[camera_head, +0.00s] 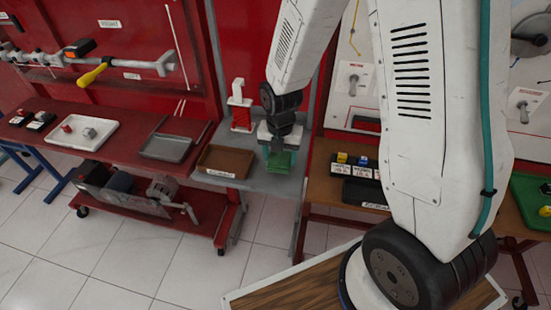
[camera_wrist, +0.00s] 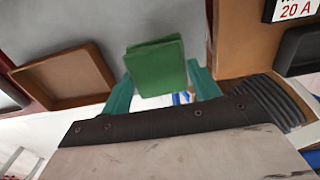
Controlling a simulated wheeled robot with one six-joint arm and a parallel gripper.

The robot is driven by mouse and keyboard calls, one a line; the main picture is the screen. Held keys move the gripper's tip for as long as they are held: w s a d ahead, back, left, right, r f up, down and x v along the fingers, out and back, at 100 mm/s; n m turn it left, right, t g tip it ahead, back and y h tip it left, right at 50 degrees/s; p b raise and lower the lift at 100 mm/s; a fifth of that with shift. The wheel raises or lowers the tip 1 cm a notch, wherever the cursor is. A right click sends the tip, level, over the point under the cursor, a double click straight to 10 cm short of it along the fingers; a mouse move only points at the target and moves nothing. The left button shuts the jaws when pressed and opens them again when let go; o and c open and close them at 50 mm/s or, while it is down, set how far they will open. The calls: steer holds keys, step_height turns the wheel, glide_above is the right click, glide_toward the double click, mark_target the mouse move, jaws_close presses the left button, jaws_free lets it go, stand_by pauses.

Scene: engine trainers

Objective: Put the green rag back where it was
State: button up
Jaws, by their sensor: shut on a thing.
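The green rag (camera_head: 281,161) is a small folded square over the grey side table (camera_head: 262,182) in the head view. In the wrist view the rag (camera_wrist: 157,66) sits between the two teal fingers of my gripper (camera_wrist: 160,85). My gripper (camera_head: 280,150) is shut on the rag and points down at the grey table. I cannot tell whether the rag touches the table top. Its underside is hidden.
A brown tray (camera_head: 225,163) stands left of the rag, and a white and red stand (camera_head: 240,108) is behind it. A grey tray (camera_head: 166,147) is further left. A wooden table (camera_head: 322,183) with labelled blocks and a black tray (camera_head: 364,194) is at right.

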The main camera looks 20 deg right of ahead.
mark_target(280, 159)
step_height(280, 159, down, 2)
steer(key=shift+s+f, duration=0.1)
steer(key=shift+s+a+f, duration=0.15)
steer(key=shift+f, duration=0.45)
steer(key=shift+f, duration=0.1)
steer(key=o, duration=0.9)
